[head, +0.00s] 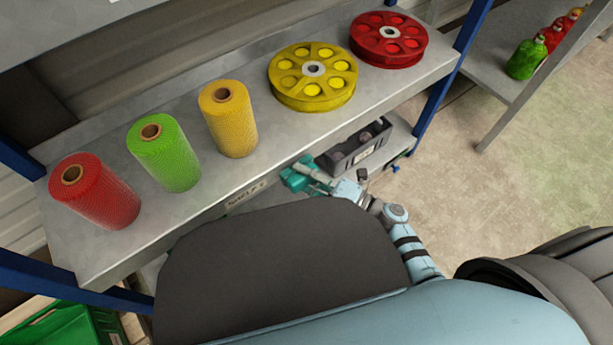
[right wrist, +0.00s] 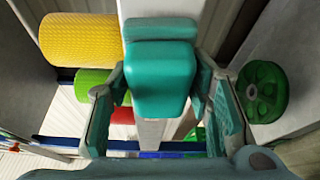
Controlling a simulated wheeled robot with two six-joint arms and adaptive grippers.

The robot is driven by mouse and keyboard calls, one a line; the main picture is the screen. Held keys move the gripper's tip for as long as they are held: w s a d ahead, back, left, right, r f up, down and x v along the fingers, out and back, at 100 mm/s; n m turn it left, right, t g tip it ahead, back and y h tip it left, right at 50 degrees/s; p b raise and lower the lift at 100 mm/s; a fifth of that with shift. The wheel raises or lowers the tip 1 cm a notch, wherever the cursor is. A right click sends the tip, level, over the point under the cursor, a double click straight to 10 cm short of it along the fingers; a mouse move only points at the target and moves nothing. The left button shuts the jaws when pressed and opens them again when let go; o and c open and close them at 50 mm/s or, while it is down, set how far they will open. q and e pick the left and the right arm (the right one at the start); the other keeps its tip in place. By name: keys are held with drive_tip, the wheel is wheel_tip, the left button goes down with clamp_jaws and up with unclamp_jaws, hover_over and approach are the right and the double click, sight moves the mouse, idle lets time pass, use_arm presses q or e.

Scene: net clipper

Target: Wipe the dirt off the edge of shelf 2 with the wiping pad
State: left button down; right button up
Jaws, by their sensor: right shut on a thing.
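The shelf (head: 200,88) runs diagonally across the head view, with a label (head: 245,196) on its front edge that I cannot read surely. My right gripper (head: 314,183) is at the front of this shelf, below the yellow wheel. It is shut on the teal wiping pad (head: 295,177). In the right wrist view the pad (right wrist: 160,78) sits between the two fingers, in front of the pale shelf edge (right wrist: 160,8). I cannot tell whether it touches the edge. No dirt is discernible; the pad and my arm hide part of the edge. My left gripper is not in view.
Red (head: 95,192), green (head: 165,155) and yellow (head: 230,120) spools and yellow (head: 313,78) and red (head: 388,40) wheels stand on the shelf. A dark bin (head: 353,147) sits on the lower level near my right gripper. A blue post (head: 440,90) stands at the right.

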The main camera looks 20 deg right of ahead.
sight(316, 165)
drive_tip(key=shift+w+a, duration=0.15)
drive_tip(key=shift+w, duration=0.25)
drive_tip(key=d, duration=0.1)
drive_tip(key=w+d+b, duration=0.1)
drive_tip(key=d, duration=0.1)
drive_tip(key=shift+d+f, duration=0.1)
drive_tip(key=shift+d, duration=0.05)
drive_tip(key=shift+w+d, duration=0.15)
drive_tip(key=shift+d, duration=0.1)
drive_tip(key=shift+w, duration=0.15)
drive_tip(key=shift+s+a+r+p, duration=0.1)
drive_tip(key=shift+s+a+p, duration=0.1)
drive_tip(key=shift+a, duration=0.4)
drive_tip(key=shift+s+a+r+p, duration=0.1)
drive_tip(key=shift+s+a+p, duration=0.15)
drive_tip(key=shift+a, duration=0.35)
drive_tip(key=shift+s+a+r+p, duration=0.1)
drive_tip(key=shift+s+a+p, duration=0.1)
drive_tip(key=shift+a, duration=0.55)
drive_tip(key=shift+s, duration=0.1)
